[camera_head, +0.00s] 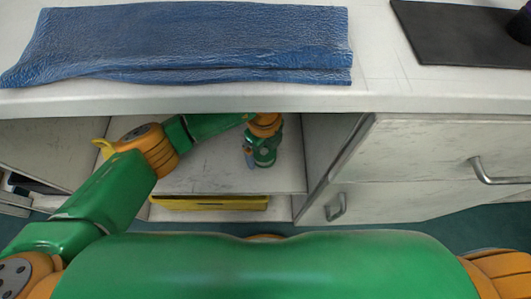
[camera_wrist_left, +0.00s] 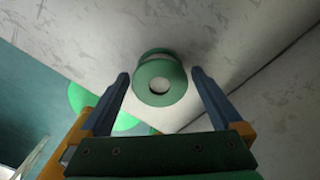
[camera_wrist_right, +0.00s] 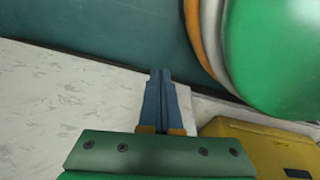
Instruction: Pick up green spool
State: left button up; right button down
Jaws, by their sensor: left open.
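The green spool (camera_wrist_left: 150,95) shows in the left wrist view as a round green flange with a pale centre, and another green rim behind it. It is on a pale marbled surface. My left gripper (camera_wrist_left: 161,75) is open, with one blue finger on each side of the spool and a visible gap to each. In the head view my left gripper (camera_head: 252,160) reaches into the open cabinet compartment and points down; I cannot make out the spool there. My right gripper (camera_wrist_right: 160,75) is shut and empty in the right wrist view.
The countertop (camera_head: 200,100) overhangs the compartment, with a blue cloth (camera_head: 190,45) and a black mat (camera_head: 465,35) on it. A cabinet wall (camera_head: 325,150) and drawers (camera_head: 420,160) stand to the right. A yellow case (camera_head: 210,203) lies below the compartment's shelf (camera_head: 210,180).

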pick_arm(q)
jog(key=c, duration=1.3)
